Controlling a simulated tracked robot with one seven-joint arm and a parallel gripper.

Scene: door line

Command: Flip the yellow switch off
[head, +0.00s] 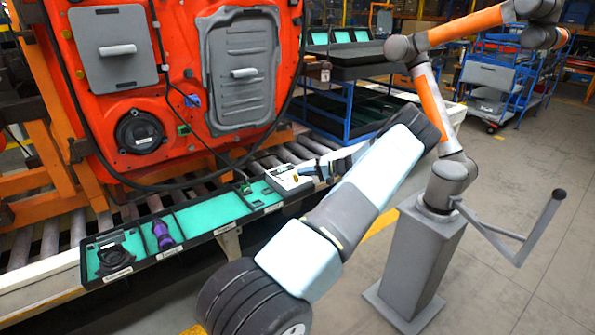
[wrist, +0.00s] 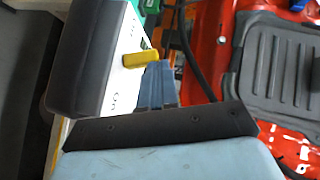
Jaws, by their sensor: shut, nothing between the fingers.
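The yellow switch (wrist: 140,58) is a short lever sticking out from the white face of a dark-edged box (wrist: 88,60). Lettering that looks like "On" is printed on that face near the lever. In the head view, the white-topped box (head: 286,181) sits at the right end of the long tray, and the lever is too small to make out clearly. My gripper (wrist: 158,72) is shut and empty, its blue fingers just beside the lever's free end. I cannot tell whether they touch it. In the head view my gripper (head: 312,172) is at the box's right side.
The long tray (head: 192,246) with teal inserts lies along the roller conveyor (head: 62,236) and holds a purple part (head: 162,236). A red door panel (head: 180,75) stands behind it. A grey post (head: 422,250) carrying another arm stands at right.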

